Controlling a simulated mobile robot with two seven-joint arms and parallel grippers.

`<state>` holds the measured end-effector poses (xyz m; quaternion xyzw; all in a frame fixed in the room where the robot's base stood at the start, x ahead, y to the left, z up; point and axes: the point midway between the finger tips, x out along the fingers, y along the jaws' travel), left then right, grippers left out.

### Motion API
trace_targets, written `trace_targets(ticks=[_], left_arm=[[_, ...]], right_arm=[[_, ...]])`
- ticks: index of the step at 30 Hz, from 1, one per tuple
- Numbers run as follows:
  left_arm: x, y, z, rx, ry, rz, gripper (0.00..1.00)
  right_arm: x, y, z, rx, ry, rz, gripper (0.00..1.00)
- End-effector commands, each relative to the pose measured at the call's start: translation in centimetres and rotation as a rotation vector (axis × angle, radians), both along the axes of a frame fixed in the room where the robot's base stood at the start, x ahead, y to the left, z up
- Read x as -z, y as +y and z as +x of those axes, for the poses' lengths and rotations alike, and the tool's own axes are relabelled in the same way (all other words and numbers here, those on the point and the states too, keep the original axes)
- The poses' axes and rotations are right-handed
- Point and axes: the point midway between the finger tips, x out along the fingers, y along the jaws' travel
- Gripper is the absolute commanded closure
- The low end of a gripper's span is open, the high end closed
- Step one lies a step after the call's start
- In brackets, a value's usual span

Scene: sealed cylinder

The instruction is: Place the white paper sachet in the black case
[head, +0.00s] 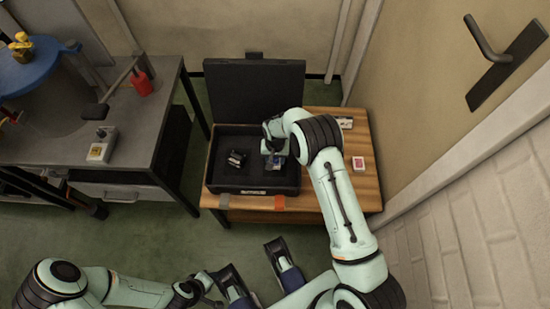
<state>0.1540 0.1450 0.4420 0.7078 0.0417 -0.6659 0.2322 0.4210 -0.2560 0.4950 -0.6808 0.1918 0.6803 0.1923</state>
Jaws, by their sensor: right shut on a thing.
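The black case (254,188) stands open on the wooden table, its lid (253,90) raised at the back. My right gripper (275,152) is inside the case's right half, low over its floor. It is shut on a small pale thing, taken to be the white paper sachet; the gripper and arm hide most of it. A small blue-and-white patch (277,160) shows just below the fingers, too small to make out. My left gripper (207,288) is low in the picture, away from the case; its fingers do not show clearly.
A dark item with white marks (236,159) lies in the case's left half. On the wooden table (369,190), a white-and-red packet (358,163) and a pale item (345,122) lie right of the case. A grey workbench (150,150) stands at the left. A wall bounds the right side.

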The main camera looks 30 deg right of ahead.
Motion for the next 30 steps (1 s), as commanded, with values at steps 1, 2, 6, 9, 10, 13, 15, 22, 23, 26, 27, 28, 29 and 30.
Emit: trace_targets(ticks=[1, 2, 6, 9, 10, 13, 15, 22, 23, 26, 27, 28, 29, 30], left_arm=[[0.1, 0.1, 0.1, -0.001, -0.002, 0.001, 0.57], [0.0, 0.0, 0.1, -0.001, -0.002, 0.001, 0.57], [0.0, 0.0, 0.1, -0.001, -0.002, 0.001, 0.57], [0.0, 0.0, 0.0, 0.0, -0.001, 0.0, 0.57], [0.0, 0.0, 0.0, 0.0, -0.001, 0.0, 0.57], [-0.2, -0.1, -0.1, 0.001, 0.004, -0.001, 0.57], [-0.5, -0.2, -0.5, 0.005, 0.012, -0.006, 0.57], [-1.7, -0.9, -1.8, 0.02, 0.048, -0.023, 0.57], [-1.9, -1.0, -2.0, 0.023, 0.054, -0.026, 0.57], [-2.4, -1.3, -2.7, 0.03, 0.072, -0.034, 0.57], [-2.6, -1.4, -3.0, 0.033, 0.079, -0.038, 0.57], [-2.7, -1.5, -3.1, 0.035, 0.084, -0.04, 0.57], [-2.8, -1.5, -3.3, 0.037, 0.088, -0.042, 0.57], [-2.9, -1.6, -3.5, 0.039, 0.094, -0.044, 0.57]], right_arm=[[0.1, 0.0, 0.0, 0.0, 0.0, 0.0, 0.44], [0.0, 0.0, 0.0, 0.0, 0.0, 0.0, 0.34], [0.0, 0.0, 0.0, 0.0, 0.0, 0.0, 0.28], [0.0, 0.0, 0.0, 0.0, 0.0, 0.0, 0.28], [0.0, 0.0, 0.0, 0.0, 0.0, 0.0, 0.28], [-0.2, 0.0, 0.0, 0.0, 0.0, 0.0, 0.28], [-0.9, 0.0, 0.0, 0.0, -0.001, 0.0, 0.28], [-5.5, 0.0, 0.1, 0.0, -0.004, 0.0, 0.28], [-6.2, 0.0, 0.1, 0.0, -0.004, 0.001, 0.28], [-8.4, 0.0, 0.1, 0.0, -0.004, 0.001, 0.28], [-9.1, 0.0, 0.1, 0.0, -0.004, 0.0, 0.28], [-9.6, 0.0, 0.0, 0.0, -0.003, 0.001, 0.28], [-10.1, 0.0, 0.0, 0.0, -0.001, 0.0, 0.28], [-10.7, 0.0, 0.0, 0.0, -0.002, 0.0, 0.28]])
